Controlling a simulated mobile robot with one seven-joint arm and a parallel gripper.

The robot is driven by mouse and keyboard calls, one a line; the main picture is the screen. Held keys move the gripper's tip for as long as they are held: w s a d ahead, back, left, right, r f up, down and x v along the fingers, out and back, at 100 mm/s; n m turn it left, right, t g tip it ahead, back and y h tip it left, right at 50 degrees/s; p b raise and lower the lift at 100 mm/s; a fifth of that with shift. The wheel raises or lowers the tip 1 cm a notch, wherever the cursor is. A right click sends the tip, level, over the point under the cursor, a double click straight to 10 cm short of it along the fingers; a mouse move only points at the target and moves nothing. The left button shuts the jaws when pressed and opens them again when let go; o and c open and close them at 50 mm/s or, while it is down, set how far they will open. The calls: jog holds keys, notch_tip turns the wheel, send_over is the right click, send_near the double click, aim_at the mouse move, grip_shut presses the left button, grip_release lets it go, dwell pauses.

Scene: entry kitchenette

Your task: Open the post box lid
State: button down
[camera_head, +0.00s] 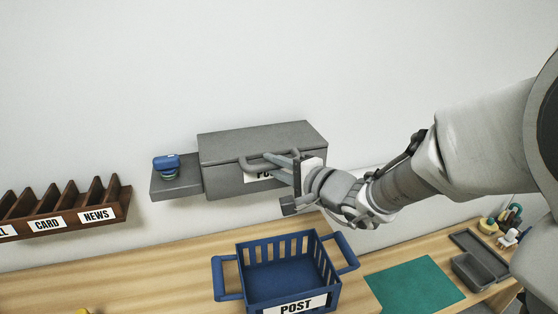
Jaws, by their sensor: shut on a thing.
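The grey post box (226,181) is mounted on the wall above the counter. Its lid (260,140) looks closed, lying flat over the box. A bar handle (248,165) runs along the lid's front edge. My gripper (270,162) reaches in from the right and is shut on the handle. The fingers cover the handle's right part and some of the white label (255,176) on the box front.
A blue stamp-like object (166,165) sits on a grey ledge (178,186) left of the box. Below stand a blue basket (297,303) labelled POST, a green mat (414,286) and grey trays (474,271). A brown sorter (60,222) is at left.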

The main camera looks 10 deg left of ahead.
jog(key=shift+r, duration=0.2)
jog(key=r+p, duration=0.1)
jog(key=p, duration=0.2)
jog(key=shift+r+h, duration=0.3)
jog(key=shift+r, duration=0.1)
jog(key=w+a+r+g+h+p, duration=0.1)
jog(key=w+a+r+g+p, duration=0.1)
jog(key=w+r+p, duration=0.4)
jog(key=w+a+r+m+g+h+p, duration=0.1)
jog(key=w+a+r+g+p, duration=0.1)
jog(key=w+a+r+p, duration=0.2)
jog(key=shift+w+a+r+m+h+p, duration=0.35)
jog(key=shift+w+r+p, duration=1.35)
jog(key=shift+r+p, duration=1.45)
jog(key=shift+d, duration=0.1)
